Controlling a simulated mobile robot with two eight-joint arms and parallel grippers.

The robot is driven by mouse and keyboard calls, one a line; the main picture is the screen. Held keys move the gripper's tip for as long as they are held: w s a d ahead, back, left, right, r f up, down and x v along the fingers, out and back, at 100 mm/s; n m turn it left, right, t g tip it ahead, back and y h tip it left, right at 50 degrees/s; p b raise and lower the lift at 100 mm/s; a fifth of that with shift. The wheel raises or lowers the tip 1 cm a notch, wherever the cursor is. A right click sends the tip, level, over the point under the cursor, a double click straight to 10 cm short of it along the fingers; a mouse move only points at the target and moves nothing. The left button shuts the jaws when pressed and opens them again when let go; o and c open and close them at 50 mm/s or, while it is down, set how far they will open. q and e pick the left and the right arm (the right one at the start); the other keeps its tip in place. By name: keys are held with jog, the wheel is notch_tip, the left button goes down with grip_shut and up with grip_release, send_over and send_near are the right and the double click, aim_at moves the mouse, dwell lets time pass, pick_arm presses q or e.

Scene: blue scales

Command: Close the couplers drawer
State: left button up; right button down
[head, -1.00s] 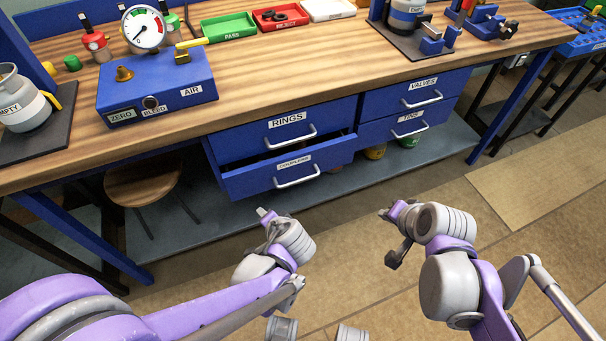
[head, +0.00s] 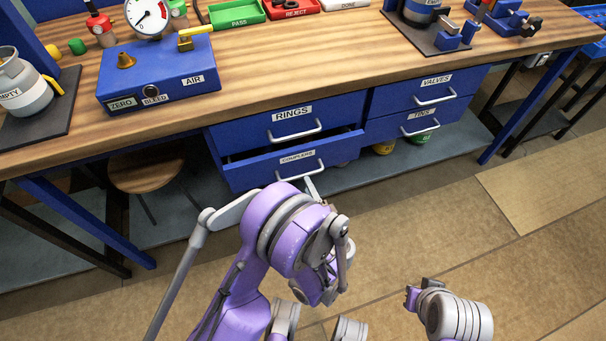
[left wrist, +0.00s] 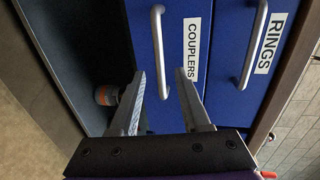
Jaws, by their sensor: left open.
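The blue couplers drawer (head: 252,174) sits below the rings drawer (head: 245,134) and is pulled partly out, with a dark gap above its front. Its silver bar handle (head: 300,171) also shows in the left wrist view (left wrist: 159,45). My left gripper (head: 312,186) is at the drawer front, mostly hidden behind my arm in the head view. In the left wrist view its two fingers (left wrist: 164,92) are apart, with the handle between them; contact cannot be told. My right gripper (head: 412,297) is low at the right, away from the drawers; its jaws are unclear.
The valves drawer (head: 393,95) and tins drawer (head: 385,127) at the right are shut. The wooden bench top (head: 300,75) overhangs the drawers. A round stool (head: 147,174) stands under the bench at the left. The floor in front is clear.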

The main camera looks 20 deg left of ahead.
aim_at(303, 174)
pick_arm(q)
jog(key=x, duration=0.6)
jog(key=shift+w+a, duration=0.1)
jog(key=shift+w, duration=0.05)
jog(key=shift+c, duration=0.2)
grip_shut()
dwell(1.1)
